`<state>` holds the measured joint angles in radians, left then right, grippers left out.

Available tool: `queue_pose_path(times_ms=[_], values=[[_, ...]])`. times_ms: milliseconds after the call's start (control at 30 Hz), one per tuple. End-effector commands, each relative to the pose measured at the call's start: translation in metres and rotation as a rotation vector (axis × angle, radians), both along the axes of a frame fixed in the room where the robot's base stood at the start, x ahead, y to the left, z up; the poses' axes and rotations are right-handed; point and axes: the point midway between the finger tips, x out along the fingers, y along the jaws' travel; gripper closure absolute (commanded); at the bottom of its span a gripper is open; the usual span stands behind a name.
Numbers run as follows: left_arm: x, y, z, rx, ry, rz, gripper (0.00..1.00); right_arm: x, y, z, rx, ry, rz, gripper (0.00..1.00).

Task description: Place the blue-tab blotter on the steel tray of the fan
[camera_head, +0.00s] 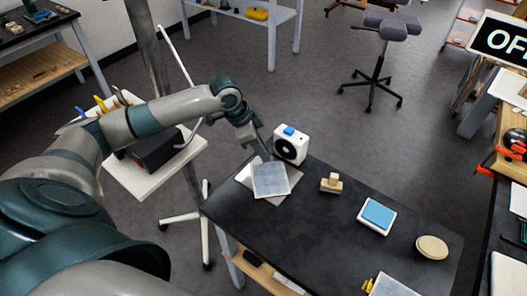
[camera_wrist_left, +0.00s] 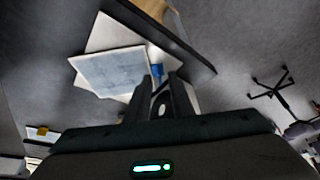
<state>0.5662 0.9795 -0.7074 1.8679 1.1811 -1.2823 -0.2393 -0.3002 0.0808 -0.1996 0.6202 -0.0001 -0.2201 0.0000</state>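A grey-blue blotter (camera_head: 271,180) with a pale border lies over a pale tray (camera_head: 290,173) on the dark table, turned relative to it. Whether they fully touch cannot be told. The white fan (camera_head: 290,151) with a blue top stands behind them. My left gripper (camera_head: 261,152) is at the blotter's far edge, just left of the fan. In the left wrist view its fingers (camera_wrist_left: 160,80) are apart, beside the blotter (camera_wrist_left: 115,70). A small blue part (camera_wrist_left: 157,69) shows between the tips; whether it is the blotter's tab is unclear. My right gripper is not in view.
On the dark table (camera_head: 315,222) stand a wooden block piece (camera_head: 331,183), a blue pad in a white holder (camera_head: 377,215) and a round tan disc (camera_head: 432,247). A pale stand (camera_head: 150,180) is left of the table. The table's middle is clear.

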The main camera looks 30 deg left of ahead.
Motion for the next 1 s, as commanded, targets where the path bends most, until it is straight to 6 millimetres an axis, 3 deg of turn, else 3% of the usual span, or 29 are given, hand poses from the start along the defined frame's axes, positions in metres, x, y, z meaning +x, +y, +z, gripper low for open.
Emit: queue_pose_path(times_ms=[600, 800, 1000], values=[[-0.023, 0.028, 0.088, 0.002, -0.003, -0.001, 0.79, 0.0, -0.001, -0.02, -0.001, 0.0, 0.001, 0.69], [-0.027, 0.033, 0.103, 0.0, -0.002, 0.001, 0.79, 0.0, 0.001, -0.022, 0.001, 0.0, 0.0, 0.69], [-0.028, 0.033, 0.104, -0.001, -0.001, 0.0, 0.79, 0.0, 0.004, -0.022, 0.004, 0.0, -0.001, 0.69]])
